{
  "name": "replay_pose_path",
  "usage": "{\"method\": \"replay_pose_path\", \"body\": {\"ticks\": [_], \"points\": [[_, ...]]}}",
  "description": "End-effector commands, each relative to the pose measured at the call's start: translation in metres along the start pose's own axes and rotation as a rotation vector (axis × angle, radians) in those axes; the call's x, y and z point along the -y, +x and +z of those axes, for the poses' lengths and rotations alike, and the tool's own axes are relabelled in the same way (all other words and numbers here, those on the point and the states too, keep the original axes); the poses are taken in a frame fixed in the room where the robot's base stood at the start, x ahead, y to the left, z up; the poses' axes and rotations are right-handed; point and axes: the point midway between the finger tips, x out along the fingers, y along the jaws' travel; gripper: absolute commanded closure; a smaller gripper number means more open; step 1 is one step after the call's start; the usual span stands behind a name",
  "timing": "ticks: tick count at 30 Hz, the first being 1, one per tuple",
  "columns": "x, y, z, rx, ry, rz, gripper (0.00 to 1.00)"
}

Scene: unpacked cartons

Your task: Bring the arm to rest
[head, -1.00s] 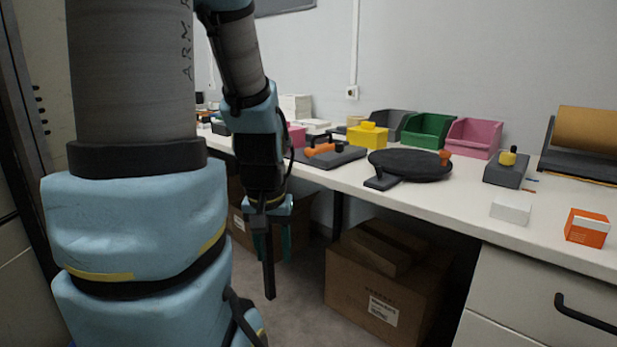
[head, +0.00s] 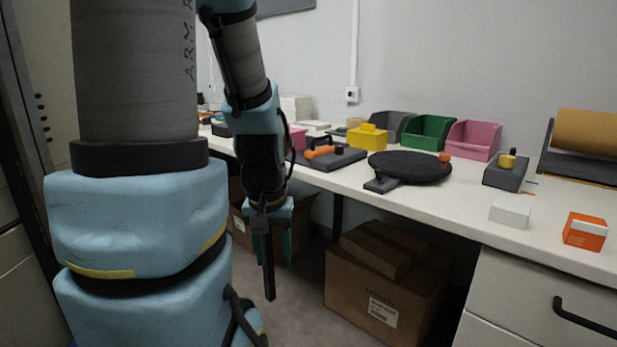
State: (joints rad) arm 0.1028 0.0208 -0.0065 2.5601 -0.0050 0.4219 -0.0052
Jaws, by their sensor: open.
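My gripper (head: 272,246) hangs pointing down at the end of my blue and grey arm, in front of the white bench's front edge and below its top. My arm's large upper links cover the left part of the view.
The white bench (head: 455,207) carries a black turntable (head: 412,166), an orange and white box (head: 585,232), a white box (head: 510,214), and green (head: 428,132) and pink (head: 472,140) bins. A cardboard carton (head: 384,300) stands on the floor beneath. Drawers are at lower right.

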Motion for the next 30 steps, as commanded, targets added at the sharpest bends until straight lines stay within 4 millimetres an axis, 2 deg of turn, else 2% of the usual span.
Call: {"method": "replay_pose_path", "body": {"ticks": [1, 18, 24, 30], "points": [[0.0, -0.016, -0.002, 0.0, 0.0, 0.0, 0.5], [-0.001, -0.165, -0.023, 0.0, 0.0, 0.0, 0.5], [-0.001, -0.193, -0.027, 0.0, 0.0, 0.0, 0.5], [-0.001, -0.198, -0.028, 0.0, 0.0, 0.0, 0.5]]}}
